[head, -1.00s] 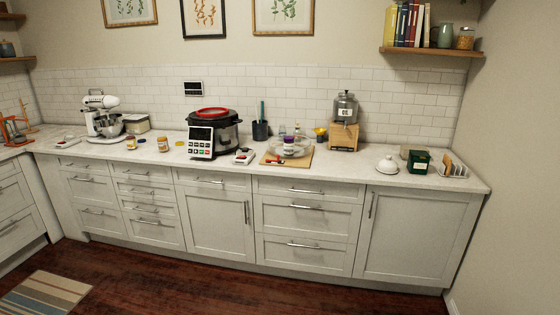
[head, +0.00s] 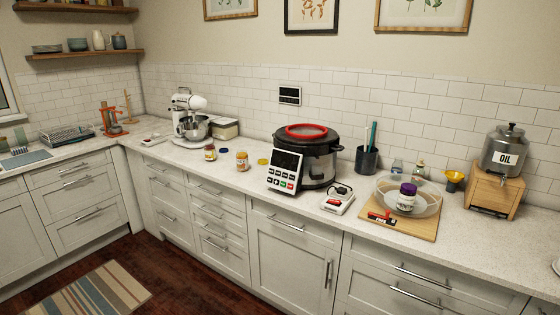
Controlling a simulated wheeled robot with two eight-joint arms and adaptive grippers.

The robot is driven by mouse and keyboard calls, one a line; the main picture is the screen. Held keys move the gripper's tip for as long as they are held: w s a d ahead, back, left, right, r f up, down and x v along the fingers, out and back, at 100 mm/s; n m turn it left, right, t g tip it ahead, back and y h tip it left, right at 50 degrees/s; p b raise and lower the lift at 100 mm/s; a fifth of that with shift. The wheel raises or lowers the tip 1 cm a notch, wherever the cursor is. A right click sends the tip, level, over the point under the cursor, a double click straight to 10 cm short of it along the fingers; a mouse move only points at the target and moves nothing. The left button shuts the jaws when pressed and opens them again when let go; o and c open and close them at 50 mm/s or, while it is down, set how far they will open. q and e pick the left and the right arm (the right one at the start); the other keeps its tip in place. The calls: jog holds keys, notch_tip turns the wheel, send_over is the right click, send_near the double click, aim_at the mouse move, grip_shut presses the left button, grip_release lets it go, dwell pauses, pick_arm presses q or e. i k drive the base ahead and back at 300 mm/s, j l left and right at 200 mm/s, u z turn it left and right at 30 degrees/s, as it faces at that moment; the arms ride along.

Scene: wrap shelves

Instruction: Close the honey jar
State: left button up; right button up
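A small jar with orange-amber contents and a pale label (head: 242,161) stands upright on the counter, left of the black cooker; it looks like the honey jar. A flat yellow disc, seemingly a lid (head: 263,162), lies on the counter just right of it, apart from the jar. A second small jar with a dark top (head: 210,153) stands to its left. A small blue disc (head: 222,150) lies between the two jars. Whether the amber jar's mouth is covered is too small to tell. Neither of my grippers is in view.
A white stand mixer (head: 189,116) stands left of the jars. The cooker with a red ring (head: 308,150) and a keypad device (head: 285,170) stand right of them. A wooden board (head: 424,224) holds a clear bowl. The counter front (head: 215,174) near the jars is clear.

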aim_at(242, 156)
jog(key=i+j+z, duration=0.15)
jog(key=i+j, duration=0.15)
jog(key=i, duration=0.25)
jog(key=i+j+z, duration=0.2)
jog(key=i+j, duration=0.2)
jog(key=i, duration=0.15)
jog(key=i+j+z, duration=0.35)
jog(key=j+z, duration=0.15)
jog(key=i+j+z, duration=0.1)
jog(key=j+z, duration=0.15)
jog(key=j, duration=0.2)
jog(key=i+j+z, duration=0.1)
jog(key=j+z, duration=0.4)
jog(key=j, duration=0.2)
jog(key=i, duration=0.05)
